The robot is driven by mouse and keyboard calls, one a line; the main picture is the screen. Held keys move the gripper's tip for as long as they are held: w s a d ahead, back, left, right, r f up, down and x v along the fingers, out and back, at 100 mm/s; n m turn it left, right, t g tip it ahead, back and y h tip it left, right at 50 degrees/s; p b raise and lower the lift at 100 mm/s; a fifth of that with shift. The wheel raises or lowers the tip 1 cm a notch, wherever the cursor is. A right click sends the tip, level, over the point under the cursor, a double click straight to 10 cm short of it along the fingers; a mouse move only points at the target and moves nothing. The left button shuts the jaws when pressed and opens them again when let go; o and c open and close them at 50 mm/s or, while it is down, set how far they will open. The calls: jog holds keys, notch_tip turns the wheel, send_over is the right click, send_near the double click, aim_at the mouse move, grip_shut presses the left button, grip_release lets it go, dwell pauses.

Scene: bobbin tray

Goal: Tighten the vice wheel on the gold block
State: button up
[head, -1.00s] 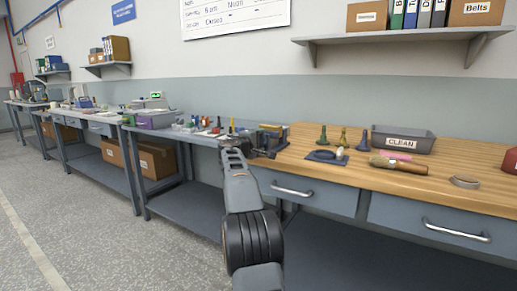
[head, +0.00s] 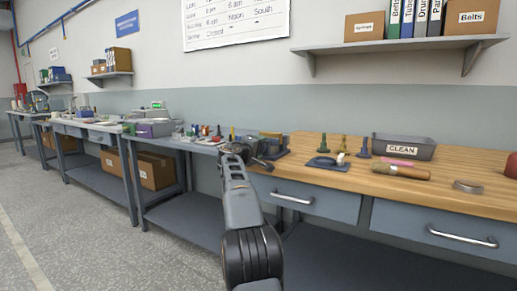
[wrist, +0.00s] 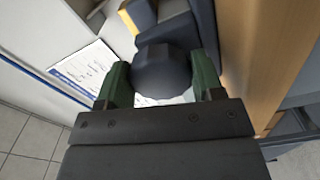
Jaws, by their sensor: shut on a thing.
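The vice (head: 273,143) stands at the left end of the wooden bench top, small and partly behind my gripper in the head view. In the wrist view its blue-grey body (wrist: 207,28) is at the top, beside the gold block (wrist: 141,16), of which only part shows. The dark, faceted vice wheel (wrist: 162,72) sits between the two green fingers of my gripper (wrist: 163,84). My gripper is shut on the wheel, one finger on each side. It also shows in the head view (head: 240,152), at the vice's left side. The jaws' contact with the block is not clear.
On the wooden top (head: 330,190) right of the vice are several small bottle-shaped pieces, a blue pad (head: 325,163), a grey CLEAN tray (head: 404,148) and a brown-handled tool (head: 400,171). Drawers (head: 310,198) are below. A cluttered grey bench continues left.

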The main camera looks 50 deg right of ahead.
jog(key=o, duration=0.9)
jog(key=b+v, duration=0.1)
jog(key=v, duration=1.2)
jog(key=shift+s+a, duration=0.1)
jog(key=shift+a, duration=0.3)
